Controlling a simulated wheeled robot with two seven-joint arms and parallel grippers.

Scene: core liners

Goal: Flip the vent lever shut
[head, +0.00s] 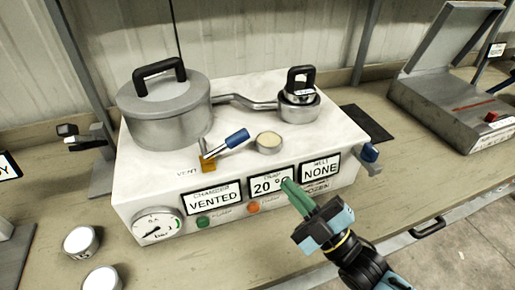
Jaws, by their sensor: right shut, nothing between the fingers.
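The vent lever (237,138) has a blue grip on a metal arm that comes from a brass valve (208,165), next to the word VENT on the white machine (150,182). The lever points to the right and slightly back. The chamber display (213,199) reads VENTED. My right gripper (291,187) is shut and empty, with green fingers. It is in front of the machine's front panel and overlaps the 20 °C display (266,184), to the right of and nearer than the lever. I cannot tell whether it touches the panel. My left gripper is out of view.
A large lidded pot (165,115) stands behind the lever, joined by a pipe to a smaller vessel (300,108). A small round cup (268,143) sits right of the lever. A pressure gauge (157,225) is at the front left. White-topped tins (80,240) stand on the bench.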

